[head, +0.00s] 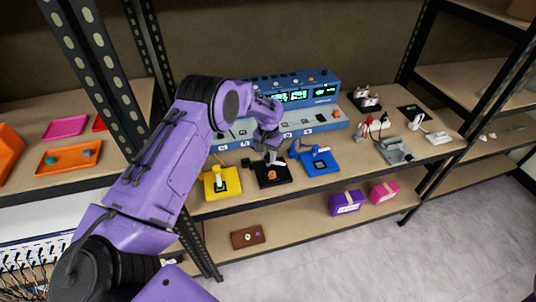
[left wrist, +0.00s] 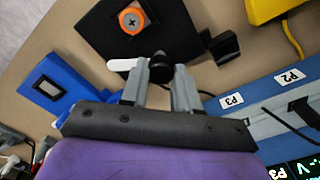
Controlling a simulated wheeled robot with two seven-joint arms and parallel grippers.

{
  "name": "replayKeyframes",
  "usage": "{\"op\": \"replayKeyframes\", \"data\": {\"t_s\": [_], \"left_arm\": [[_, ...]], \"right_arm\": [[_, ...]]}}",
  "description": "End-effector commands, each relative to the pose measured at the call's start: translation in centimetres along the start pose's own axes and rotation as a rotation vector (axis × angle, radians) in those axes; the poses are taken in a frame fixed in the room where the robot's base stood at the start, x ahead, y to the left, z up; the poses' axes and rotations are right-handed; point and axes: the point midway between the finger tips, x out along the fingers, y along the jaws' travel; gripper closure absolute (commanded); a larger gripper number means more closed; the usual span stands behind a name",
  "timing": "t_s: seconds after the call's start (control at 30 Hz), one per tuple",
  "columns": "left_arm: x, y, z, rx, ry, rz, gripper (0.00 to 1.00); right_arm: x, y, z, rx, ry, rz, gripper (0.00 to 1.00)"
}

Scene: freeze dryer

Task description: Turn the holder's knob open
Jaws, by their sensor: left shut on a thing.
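The black holder (head: 283,180) lies near the table's front edge, between a yellow holder and a blue holder. My left gripper (head: 270,158) is above the rear part of the black holder. In the left wrist view its fingers (left wrist: 161,82) are closed around a small black knob (left wrist: 160,66). A white tab (left wrist: 121,64) sticks out to the left beside the knob. The gripper hides the knob's base. My right gripper is not in view.
The yellow holder (head: 231,189) stands left and the blue holder (head: 321,168) right of the black one. A long blue instrument (head: 320,90) with lit displays stands behind. Cables, plugs and a grey tool (head: 396,152) lie to the right. Dark shelf posts flank the table.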

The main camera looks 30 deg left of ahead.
Motion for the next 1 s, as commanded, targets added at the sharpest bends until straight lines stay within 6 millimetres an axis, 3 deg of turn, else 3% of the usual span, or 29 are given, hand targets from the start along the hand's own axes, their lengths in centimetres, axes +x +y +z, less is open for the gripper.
{"op": "replayKeyframes", "data": {"t_s": [0.5,1.0], "left_arm": [[0.2,-0.03,0.15,-0.409,-0.003,0.001,1.0],[0.2,-0.12,0.16,-0.542,-0.003,0.0,1.0]], "right_arm": [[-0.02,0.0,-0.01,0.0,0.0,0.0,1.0],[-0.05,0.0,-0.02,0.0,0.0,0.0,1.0]]}}
